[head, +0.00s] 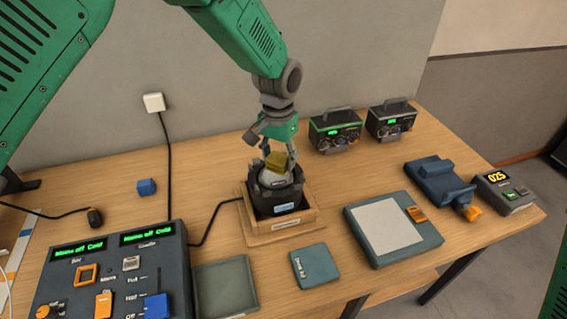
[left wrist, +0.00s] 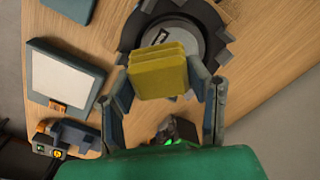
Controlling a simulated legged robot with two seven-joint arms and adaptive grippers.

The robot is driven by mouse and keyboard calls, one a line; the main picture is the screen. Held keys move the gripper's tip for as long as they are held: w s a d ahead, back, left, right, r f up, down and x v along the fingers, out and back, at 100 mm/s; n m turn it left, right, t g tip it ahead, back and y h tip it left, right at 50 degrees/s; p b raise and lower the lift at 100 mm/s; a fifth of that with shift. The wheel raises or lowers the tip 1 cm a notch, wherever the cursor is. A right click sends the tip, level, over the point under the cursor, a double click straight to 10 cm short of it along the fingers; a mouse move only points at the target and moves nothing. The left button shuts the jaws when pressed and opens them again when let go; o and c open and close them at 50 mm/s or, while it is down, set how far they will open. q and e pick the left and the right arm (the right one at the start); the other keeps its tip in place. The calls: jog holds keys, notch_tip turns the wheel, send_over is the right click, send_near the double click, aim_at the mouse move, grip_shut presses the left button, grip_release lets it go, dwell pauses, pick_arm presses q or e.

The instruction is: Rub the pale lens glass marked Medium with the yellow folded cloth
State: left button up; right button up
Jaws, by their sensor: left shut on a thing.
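The yellow folded cloth (head: 277,160) is between the fingers of my left gripper (head: 279,152), which is shut on it. In the left wrist view the cloth (left wrist: 158,70) spans the gap between both fingers. The pale lens glass (head: 279,181) lies in the round dark lamp housing (head: 276,202), directly below the cloth. In the left wrist view the glass (left wrist: 185,38) shows a small label, too small to read, and the cloth covers part of it. I cannot tell whether cloth and glass touch. My right gripper is not in view.
The housing stands in a wooden tray (head: 309,221). A fader console (head: 110,285) is at the front left, with an empty shallow tray (head: 225,288) and a teal pad (head: 315,265) beside it. A white-topped pad (head: 388,228) is right. Two dark boxes (head: 335,131) (head: 391,119) stand behind.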

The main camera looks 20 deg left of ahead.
pick_arm(q)
jog(key=shift+s+a+r, duration=0.1)
jog(key=shift+a+r, duration=0.1)
jog(key=shift+r, duration=1.05)
jog(key=shift+d+r, duration=0.1)
jog(key=shift+r, duration=0.1)
jog(key=shift+d+r, duration=0.15)
jog(key=shift+d, duration=0.3)
jog(key=shift+a, duration=0.2)
